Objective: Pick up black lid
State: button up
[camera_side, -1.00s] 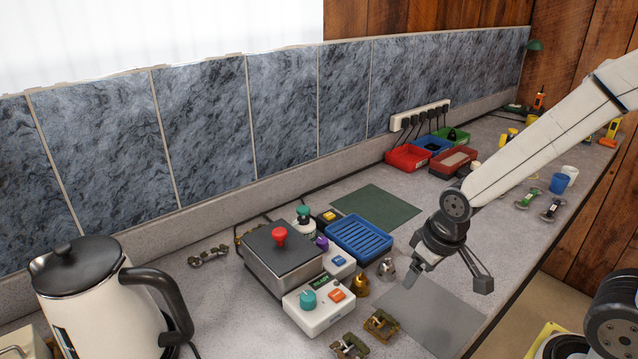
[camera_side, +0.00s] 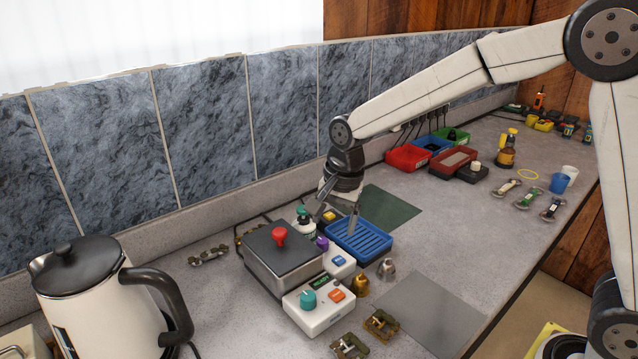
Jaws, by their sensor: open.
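The black lid (camera_side: 300,244) is a dark flat cover with a red knob (camera_side: 279,236). It sits on a grey metal box (camera_side: 284,274) in the middle of the counter. My gripper (camera_side: 336,222) is open, with nothing seen between its fingers. It hangs behind and to the right of the lid, near the blue slotted tray (camera_side: 375,243), and looks apart from the knob.
A white control box (camera_side: 319,309) with a teal dial stands in front of the metal box. A kettle (camera_side: 85,290) stands at the left. Brass and silver bells and buckles lie nearby. The grey mat (camera_side: 430,312) and green mat (camera_side: 392,209) are clear.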

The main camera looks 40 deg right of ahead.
aim_at(280, 231)
jog(key=w+a+r+m, duration=0.1)
jog(key=w+a+m, duration=0.1)
jog(key=w+a+r+m, duration=0.1)
jog(key=w+a+m, duration=0.1)
jog(key=w+a+r+m+g, duration=0.1)
jog(key=w+a+m, duration=0.1)
jog(key=shift+r+m+y, duration=0.25)
jog(key=shift+m+y, duration=0.05)
jog(key=shift+m, duration=0.1)
jog(key=shift+w+a+r+m, duration=0.3)
jog(key=shift+w+a+m, duration=0.1)
jog(key=shift+a+m, duration=0.2)
jog(key=shift+a+f, duration=0.1)
jog(key=shift+f, duration=1.2)
jog(key=shift+a+f, duration=0.15)
jog(key=shift+f, duration=1.15)
jog(key=shift+a+f, duration=0.1)
jog(key=shift+f, duration=1.2)
grip_shut()
